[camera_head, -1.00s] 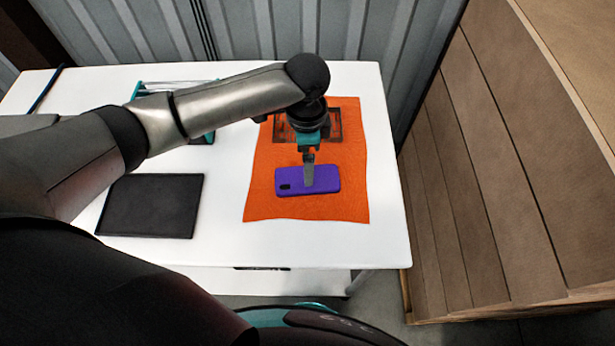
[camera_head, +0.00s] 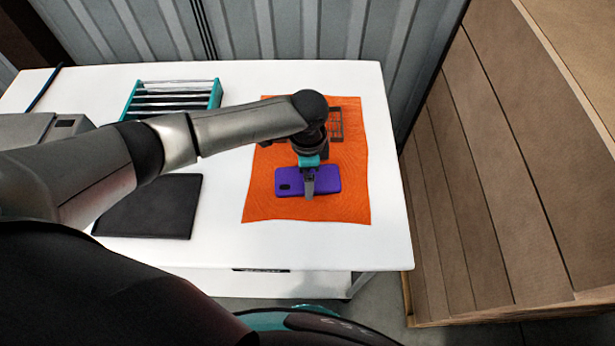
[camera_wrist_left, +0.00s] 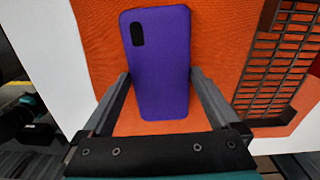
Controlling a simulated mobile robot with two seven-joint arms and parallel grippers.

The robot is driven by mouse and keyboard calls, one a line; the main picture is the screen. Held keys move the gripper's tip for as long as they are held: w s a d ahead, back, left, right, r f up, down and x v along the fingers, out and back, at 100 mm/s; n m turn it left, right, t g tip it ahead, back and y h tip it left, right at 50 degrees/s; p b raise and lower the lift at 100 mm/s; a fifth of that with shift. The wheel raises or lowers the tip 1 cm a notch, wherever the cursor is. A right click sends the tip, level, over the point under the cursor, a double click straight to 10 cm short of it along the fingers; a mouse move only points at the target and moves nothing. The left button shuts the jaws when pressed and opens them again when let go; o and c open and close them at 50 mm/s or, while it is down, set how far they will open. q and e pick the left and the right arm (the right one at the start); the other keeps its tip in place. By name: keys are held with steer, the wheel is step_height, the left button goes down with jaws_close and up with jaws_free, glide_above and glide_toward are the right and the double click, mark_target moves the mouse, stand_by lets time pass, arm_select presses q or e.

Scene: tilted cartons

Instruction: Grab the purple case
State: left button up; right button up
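The purple case (camera_head: 327,179) lies flat on an orange cloth (camera_head: 270,205). My left gripper (camera_head: 309,193) points down at the case and covers part of it in the head view. In the left wrist view, the case (camera_wrist_left: 160,75) lies between the two fingers of my left gripper (camera_wrist_left: 159,75), one finger along each long side. The fingers are spread apart, with their tips close to the case edges; I cannot tell if they touch it. The dark cutout is at the far end of the case. My right gripper is not in view.
A dark grid-like tray (camera_head: 336,122) lies on the cloth behind the case. A black flat panel (camera_head: 150,207), a teal rack (camera_head: 172,97) and a grey box (camera_head: 40,127) are on the white table (camera_head: 225,243). A wooden crate (camera_head: 480,190) stands right of the table.

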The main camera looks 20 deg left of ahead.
arm_select(q)
steer(key=c, duration=0.9)
steer(key=shift+r, duration=0.1)
